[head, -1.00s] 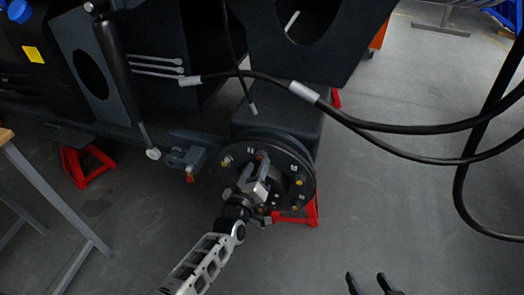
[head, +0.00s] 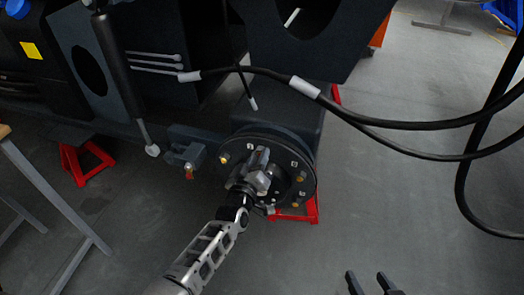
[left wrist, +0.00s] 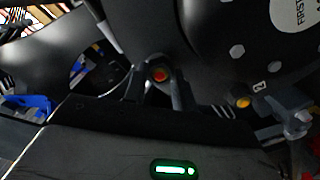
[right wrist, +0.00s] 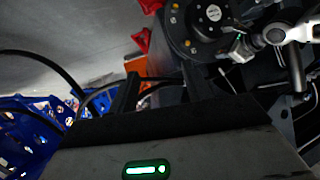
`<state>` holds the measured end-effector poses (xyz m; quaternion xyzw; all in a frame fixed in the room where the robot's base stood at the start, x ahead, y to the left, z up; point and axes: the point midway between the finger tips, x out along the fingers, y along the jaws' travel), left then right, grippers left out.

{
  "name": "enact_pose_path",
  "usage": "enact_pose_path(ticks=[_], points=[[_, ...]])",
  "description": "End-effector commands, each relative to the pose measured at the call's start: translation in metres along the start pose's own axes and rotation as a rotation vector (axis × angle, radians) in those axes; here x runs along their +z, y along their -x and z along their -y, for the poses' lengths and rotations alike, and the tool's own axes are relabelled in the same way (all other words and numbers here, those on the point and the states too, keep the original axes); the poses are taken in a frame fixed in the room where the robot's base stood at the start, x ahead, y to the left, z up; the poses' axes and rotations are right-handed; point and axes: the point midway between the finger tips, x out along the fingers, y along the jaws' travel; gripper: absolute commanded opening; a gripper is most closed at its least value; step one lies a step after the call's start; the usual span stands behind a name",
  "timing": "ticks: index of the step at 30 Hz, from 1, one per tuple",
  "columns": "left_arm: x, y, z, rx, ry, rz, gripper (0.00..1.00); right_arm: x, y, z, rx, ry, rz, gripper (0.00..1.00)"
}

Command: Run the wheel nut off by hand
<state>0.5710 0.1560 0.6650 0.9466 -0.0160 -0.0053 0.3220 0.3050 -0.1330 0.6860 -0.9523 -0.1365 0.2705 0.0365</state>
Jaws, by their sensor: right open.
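The wheel hub (head: 305,172) is a dark round disc with grey studs and several yellowish nuts, one at its left edge (head: 223,160). In the head view the gripper hides that nut. The hub also shows in the right wrist view (right wrist: 207,22). My right gripper (head: 367,283) is open and empty, low and away from the hub.
Black hoses (head: 400,127) with grey sleeves hang across the right, above the right gripper. A red stand (head: 306,211) is under the hub, another (head: 88,165) at the left. A bench frame (head: 50,190) stands at left.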

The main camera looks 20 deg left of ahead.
Motion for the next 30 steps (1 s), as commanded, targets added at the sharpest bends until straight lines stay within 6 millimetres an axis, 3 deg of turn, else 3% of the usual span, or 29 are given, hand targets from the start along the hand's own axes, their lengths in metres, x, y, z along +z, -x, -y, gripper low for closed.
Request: enact_pose_path(ticks=[11,13,21,27,30], points=[[0.000,0.002,0.000,0.001,0.000,-0.001,0.00,-0.009,0.005,0.001,0.000,0.011,-0.015,0.49],[0.003,0.003,0.003,0.002,0.159,-0.002,0.00,-0.013,0.006,0.003,-0.005,0.019,-0.038,0.49],[0.005,0.004,0.004,0.002,0.943,-0.003,0.00,0.012,-0.009,0.002,-0.018,0.024,-0.028,0.49],[0.004,0.005,0.003,0.000,1.405,-0.002,0.00,0.042,-0.035,0.005,-0.048,0.014,0.041,0.49],[0.003,0.005,0.002,-0.002,1.554,-0.002,0.00,0.049,-0.041,0.005,-0.056,0.010,0.060,0.49]])
